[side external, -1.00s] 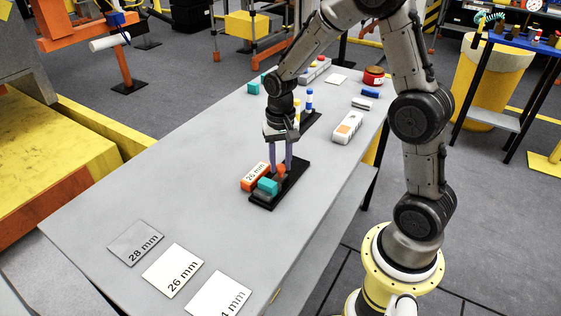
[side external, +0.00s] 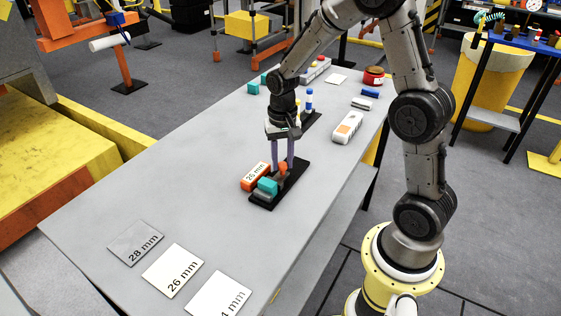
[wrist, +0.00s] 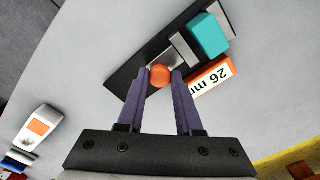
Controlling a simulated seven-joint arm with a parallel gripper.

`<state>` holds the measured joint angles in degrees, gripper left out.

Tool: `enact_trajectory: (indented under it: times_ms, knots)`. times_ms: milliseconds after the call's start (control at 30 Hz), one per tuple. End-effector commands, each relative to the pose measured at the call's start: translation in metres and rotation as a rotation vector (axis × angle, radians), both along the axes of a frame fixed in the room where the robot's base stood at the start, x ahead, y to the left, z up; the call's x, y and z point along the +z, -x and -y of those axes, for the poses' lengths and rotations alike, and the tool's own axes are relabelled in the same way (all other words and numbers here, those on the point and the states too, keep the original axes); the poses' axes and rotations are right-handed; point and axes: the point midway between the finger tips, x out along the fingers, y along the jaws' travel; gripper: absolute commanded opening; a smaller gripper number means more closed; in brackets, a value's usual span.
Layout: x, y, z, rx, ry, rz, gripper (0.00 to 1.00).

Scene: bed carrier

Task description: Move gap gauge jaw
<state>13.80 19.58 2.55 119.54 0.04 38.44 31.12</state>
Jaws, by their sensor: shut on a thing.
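The gap gauge has a black base (side external: 262,202) on the grey table, with a grey metal part and a teal block (side external: 267,186) at its near end. The jaw's orange knob (side external: 283,168) stands on the base behind the teal block. My gripper (wrist: 160,74) points down, its purple fingers shut on the sides of the orange knob, as the wrist view shows. An orange block (side external: 255,176) with a white label lies against the left side of the base. In the wrist view its label reads 26 mm, partly cut off. The jaw's lower part is mostly hidden.
Three cards lie at the table's near end: a grey 28 mm card (side external: 136,244), a 26 mm card (side external: 174,270) and a partly cropped card (side external: 218,297). A white device (side external: 347,127) lies right of my gripper. Another black stand with pegs (side external: 309,115) is behind it.

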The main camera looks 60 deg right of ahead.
Motion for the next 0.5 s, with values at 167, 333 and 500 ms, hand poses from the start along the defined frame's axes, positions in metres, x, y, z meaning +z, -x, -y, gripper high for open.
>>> enact_trajectory:
  times_ms: [167,333,500]
  knots:
    - [0.002,-0.001,0.028,-0.005,0.003,0.006,0.0]
    - [0.002,-0.001,0.033,-0.001,0.002,0.005,0.0]
    - [0.002,-0.001,0.033,0.0,0.003,0.006,0.0]
